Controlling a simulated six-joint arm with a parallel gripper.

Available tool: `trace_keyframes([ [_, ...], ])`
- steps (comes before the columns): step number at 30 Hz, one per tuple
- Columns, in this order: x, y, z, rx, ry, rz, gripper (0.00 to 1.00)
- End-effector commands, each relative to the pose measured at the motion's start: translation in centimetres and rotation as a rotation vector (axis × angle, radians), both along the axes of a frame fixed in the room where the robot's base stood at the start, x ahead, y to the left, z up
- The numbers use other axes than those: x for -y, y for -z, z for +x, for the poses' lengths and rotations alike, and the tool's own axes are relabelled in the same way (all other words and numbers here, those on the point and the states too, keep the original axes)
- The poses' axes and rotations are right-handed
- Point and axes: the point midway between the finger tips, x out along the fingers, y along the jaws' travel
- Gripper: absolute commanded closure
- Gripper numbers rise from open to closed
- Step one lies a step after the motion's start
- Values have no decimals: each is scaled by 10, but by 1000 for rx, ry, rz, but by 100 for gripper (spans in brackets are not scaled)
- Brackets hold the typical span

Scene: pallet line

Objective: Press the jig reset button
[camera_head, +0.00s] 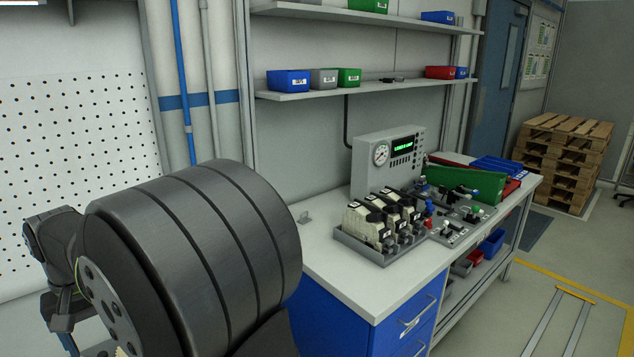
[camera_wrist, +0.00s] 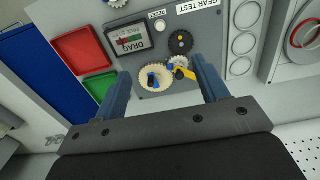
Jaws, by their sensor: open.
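The jig reset button looks like a small round pale knob (camera_wrist: 161,26) just below a RESET label (camera_wrist: 157,14) on the grey gear test panel (camera_wrist: 204,40) in the wrist view. My gripper (camera_wrist: 161,66) is open, with its two blue-grey fingers spread apart. Nothing is held between them. The button appears beyond the fingertips, above the middle of the gap in the picture, and apart from them. A cream gear (camera_wrist: 145,80) with blue and yellow parts near it shows between the fingers. The panel and button cannot be made out in the head view.
A drag gauge (camera_wrist: 128,39) and a black gear (camera_wrist: 180,43) flank the button. Red (camera_wrist: 84,52) and green (camera_wrist: 100,86) trays lie left. In the head view, a bench (camera_head: 335,274) carries a fixture tray (camera_head: 382,256) and a grey instrument box (camera_head: 410,168).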

Motion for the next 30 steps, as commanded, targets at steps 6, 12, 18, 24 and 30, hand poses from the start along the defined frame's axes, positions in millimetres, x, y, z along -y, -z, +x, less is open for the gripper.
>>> trace_keyframes([
  [6,0,0,0,0,0,0,77],
  [12,0,0,0,0,0,0,100],
  [18,0,0,0,0,0,0,100],
  [24,0,0,0,0,0,0,100],
  [30,0,0,0,0,0,0,100],
])
